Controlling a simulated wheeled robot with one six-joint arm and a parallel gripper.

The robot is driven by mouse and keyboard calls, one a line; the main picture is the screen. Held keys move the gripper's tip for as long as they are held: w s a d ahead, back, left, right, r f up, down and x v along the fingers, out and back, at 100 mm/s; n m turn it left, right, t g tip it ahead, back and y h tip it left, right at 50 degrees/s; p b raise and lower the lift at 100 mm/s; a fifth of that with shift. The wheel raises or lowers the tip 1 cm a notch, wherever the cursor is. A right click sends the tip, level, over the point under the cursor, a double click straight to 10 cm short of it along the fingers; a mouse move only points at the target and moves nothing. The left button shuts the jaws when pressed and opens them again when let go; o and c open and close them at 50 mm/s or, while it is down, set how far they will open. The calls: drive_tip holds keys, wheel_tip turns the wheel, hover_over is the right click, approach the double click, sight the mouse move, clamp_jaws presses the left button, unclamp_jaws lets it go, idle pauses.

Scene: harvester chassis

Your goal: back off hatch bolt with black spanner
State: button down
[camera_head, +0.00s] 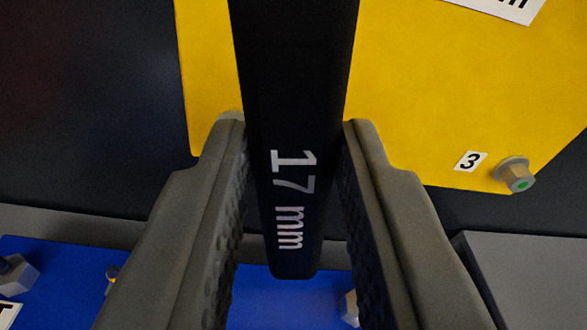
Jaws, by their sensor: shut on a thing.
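The black spanner (295,130) is marked "17 mm" and runs from the top edge down between my jaws. My gripper (295,135) is shut on it, one grey finger on each side of the handle. The spanner's working end is out of view past the top edge. A yellow hatch plate (440,80) lies behind the spanner. A hex bolt (515,174) with a green dot on its end sits at the plate's lower right corner, next to a label "3" (471,161). The spanner is apart from this bolt.
A blue surface (65,275) at the lower left carries a hex piece (15,275) and a partly cut-off label. Another small piece (349,308) is partly hidden by my right finger. A grey block (530,270) stands at the lower right. A dark panel (90,110) fills the left.

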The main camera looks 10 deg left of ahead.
drive_tip(key=shift+x, duration=1.25)
drive_tip(key=shift+r, duration=0.2)
drive_tip(key=shift+w+d+r+n, duration=0.2)
drive_tip(key=shift+d+n, duration=0.3)
drive_tip(key=shift+d, duration=0.15)
drive_tip(key=shift+w+d+r+n, duration=0.2)
drive_tip(key=shift+d+n, duration=0.3)
drive_tip(key=shift+d, duration=0.2)
drive_tip(key=shift+d, duration=0.1)
drive_tip(key=shift+w+d+r+n+h, duration=0.2)
drive_tip(key=shift+d+r+n, duration=0.1)
drive_tip(key=shift+d+n, duration=0.25)
drive_tip(key=shift+w+d+r+n+h, duration=0.1)
drive_tip(key=shift+w+d+r+n, duration=0.1)
drive_tip(key=shift+d+r+n, duration=0.35)
drive_tip(key=shift+d+f, duration=0.15)
drive_tip(key=shift+d, duration=0.1)
